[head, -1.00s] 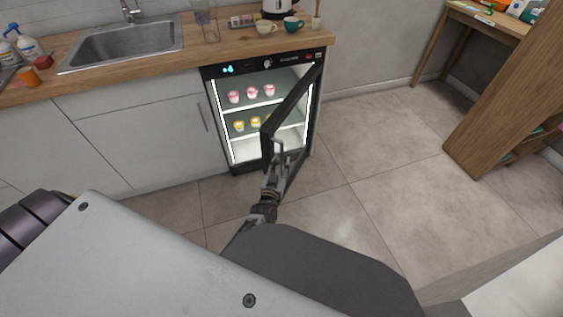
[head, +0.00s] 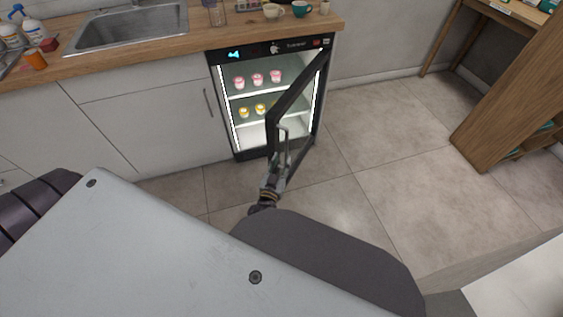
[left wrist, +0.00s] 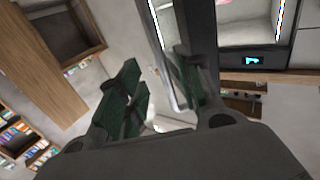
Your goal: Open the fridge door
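The fridge (head: 225,100) under the counter is lit inside, and its dark-framed glass door (head: 300,90) stands well open, swung out from the right side. A pale vertical handle (head: 284,138) is on the door's outer face. My left gripper (head: 279,160) is at the lower part of this handle. In the left wrist view my two fingers (left wrist: 158,88) are spread apart, with the handle bar (left wrist: 168,70) between them, close to the right finger. Whether they touch it is unclear. The door frame (left wrist: 200,40) runs just behind the right finger. My right gripper is out of view.
Pink and yellow cups (head: 257,79) stand on the fridge shelves. Grey cabinets (head: 150,120) adjoin the fridge on the left. Tiled floor (head: 370,150) is free right of the door, up to a wooden shelf unit (head: 510,100).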

